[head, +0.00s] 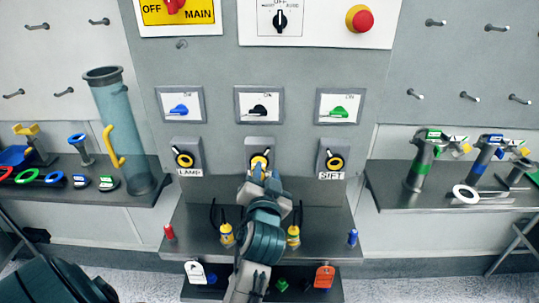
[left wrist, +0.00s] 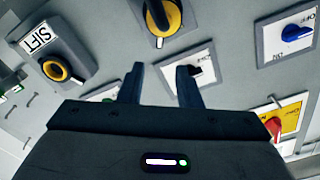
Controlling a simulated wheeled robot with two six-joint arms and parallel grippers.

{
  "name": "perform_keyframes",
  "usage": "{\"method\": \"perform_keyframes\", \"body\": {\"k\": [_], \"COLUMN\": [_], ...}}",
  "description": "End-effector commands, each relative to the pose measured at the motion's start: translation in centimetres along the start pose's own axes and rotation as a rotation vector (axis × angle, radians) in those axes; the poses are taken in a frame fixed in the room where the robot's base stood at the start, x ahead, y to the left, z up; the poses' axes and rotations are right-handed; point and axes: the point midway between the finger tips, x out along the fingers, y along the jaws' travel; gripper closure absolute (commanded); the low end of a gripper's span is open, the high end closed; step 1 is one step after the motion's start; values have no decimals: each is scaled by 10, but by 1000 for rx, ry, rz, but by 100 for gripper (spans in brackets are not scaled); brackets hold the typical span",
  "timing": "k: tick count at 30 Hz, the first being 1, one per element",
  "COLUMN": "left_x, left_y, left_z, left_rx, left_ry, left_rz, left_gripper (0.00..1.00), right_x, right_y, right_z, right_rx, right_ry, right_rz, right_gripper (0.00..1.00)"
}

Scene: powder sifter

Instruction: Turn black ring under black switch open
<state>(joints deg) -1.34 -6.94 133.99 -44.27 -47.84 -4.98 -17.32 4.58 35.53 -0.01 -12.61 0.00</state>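The ring under the black switch (head: 259,160) is a round knob with yellow and black parts on a grey box. My left gripper partly covers it in the head view. In the left wrist view this ring (left wrist: 160,16) is cut off by the top edge, beyond my fingertips. The black switch (head: 258,108) sits on a white plate above the ring; in the wrist view the black switch (left wrist: 194,70) is partly behind one finger. My left gripper (head: 264,174) is in front of the panel; its fingers (left wrist: 160,72) are apart with nothing between them. My right gripper is not in view.
Similar rings stand either side, the LAMP ring (head: 183,157) and the SIFT ring (head: 332,159). Blue (head: 179,108) and green (head: 339,110) switches flank the black one. A shelf (head: 195,225) below holds small yellow items. Side shelves carry a tall tube (head: 118,135) and tools.

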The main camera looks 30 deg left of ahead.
Motion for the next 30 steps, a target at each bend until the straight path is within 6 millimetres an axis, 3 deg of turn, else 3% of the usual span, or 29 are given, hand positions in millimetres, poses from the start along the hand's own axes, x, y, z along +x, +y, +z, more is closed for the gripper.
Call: {"method": "perform_keyframes", "body": {"k": [12, 18, 26, 30], "left_x": [67, 79, 79, 79], "left_y": [1, 1, 1, 1], "left_z": [1, 0, 0, 0], "left_rx": [3, 0, 0, 0], "left_ry": [1, 0, 0, 0], "left_rz": [1, 1, 2, 2], "left_gripper": [69, 69, 69, 97], "right_x": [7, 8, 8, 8], "right_y": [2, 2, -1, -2], "right_z": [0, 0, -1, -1], "right_rx": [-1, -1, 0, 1], "right_ry": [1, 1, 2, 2], "right_rz": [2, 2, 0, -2], "right_gripper": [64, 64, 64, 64]}}
